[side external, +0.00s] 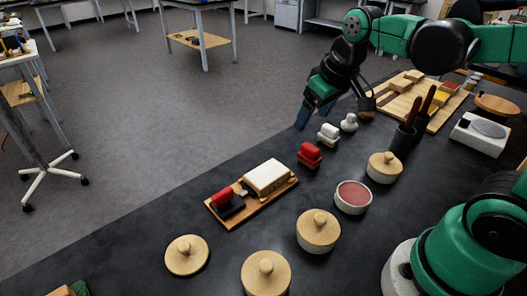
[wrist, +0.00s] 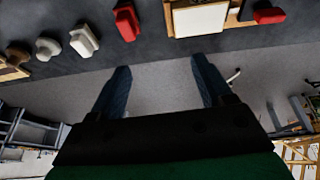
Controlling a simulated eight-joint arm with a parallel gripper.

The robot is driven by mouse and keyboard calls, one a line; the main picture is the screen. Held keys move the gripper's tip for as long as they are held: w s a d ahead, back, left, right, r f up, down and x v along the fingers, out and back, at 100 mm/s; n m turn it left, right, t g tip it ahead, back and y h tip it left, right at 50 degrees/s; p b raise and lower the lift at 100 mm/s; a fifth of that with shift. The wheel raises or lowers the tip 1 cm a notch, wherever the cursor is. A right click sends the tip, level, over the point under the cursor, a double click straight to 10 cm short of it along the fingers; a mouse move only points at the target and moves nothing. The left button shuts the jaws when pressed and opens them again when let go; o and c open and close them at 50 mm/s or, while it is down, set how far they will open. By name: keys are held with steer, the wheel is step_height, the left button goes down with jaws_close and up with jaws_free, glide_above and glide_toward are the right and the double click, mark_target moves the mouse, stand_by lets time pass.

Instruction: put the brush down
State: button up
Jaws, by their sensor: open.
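My gripper (side external: 316,112) is open, its blue fingers pointing down near the table's far edge. In the wrist view its fingers (wrist: 161,68) are spread wide with nothing between them but grey floor and the table edge. I see no brush in it. Brown-handled tools (side external: 428,99) stand in a dark holder (side external: 403,141) at the right; whether they are brushes I cannot tell. A wooden tray (side external: 232,222) carries a white-topped block (side external: 267,176) and a red-and-black piece (side external: 222,200); a small thing between them is unclear.
A red piece (side external: 310,154), a white piece (side external: 328,135) and a pale knobbed piece (side external: 349,123) line the far edge. Lidded pots (side external: 318,232) and a red-filled bowl (side external: 353,196) stand nearer. Wooden boards (side external: 397,103) lie behind the holder.

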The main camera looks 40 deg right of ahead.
steer(key=s+a+t, duration=0.1)
steer(key=s+a+f+t, duration=0.1)
steer(key=a+t, duration=0.1)
steer(key=shift+s+a+f+y, duration=0.15)
steer(key=shift+s+f+y, duration=0.15)
steer(key=shift+s, duration=0.1)
stand_by(0.5)
steer(key=shift+o, duration=0.5)
